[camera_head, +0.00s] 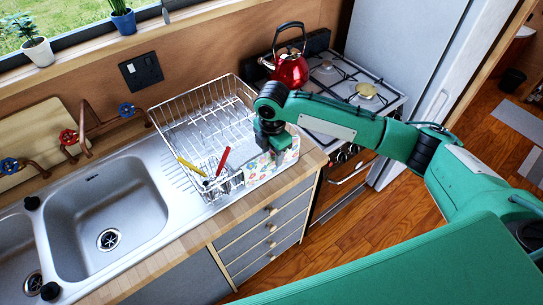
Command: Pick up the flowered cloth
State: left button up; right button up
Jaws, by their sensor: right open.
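The flowered cloth (258,170) is pale with small coloured flowers. It lies at the right front of the wire dish rack, by the counter's front edge. My right gripper (277,155) points down right over the cloth's upper part and hides some of it. I cannot tell whether its fingers touch the cloth. The fingertips are small and partly hidden, with the gripper open. My left gripper is not in view.
The wire dish rack (205,107) stands just left of my gripper, with red and yellow handled utensils at its front. A red kettle (290,70) sits on the stove (345,88) behind. The sink (100,215) is at left.

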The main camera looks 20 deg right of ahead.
aim_at(272, 159)
jog(key=shift+a+f+p, duration=0.1)
jog(key=shift+f+p, duration=0.25)
jog(key=shift+f, duration=1.2)
grip_shut()
jog(key=shift+r, duration=0.15)
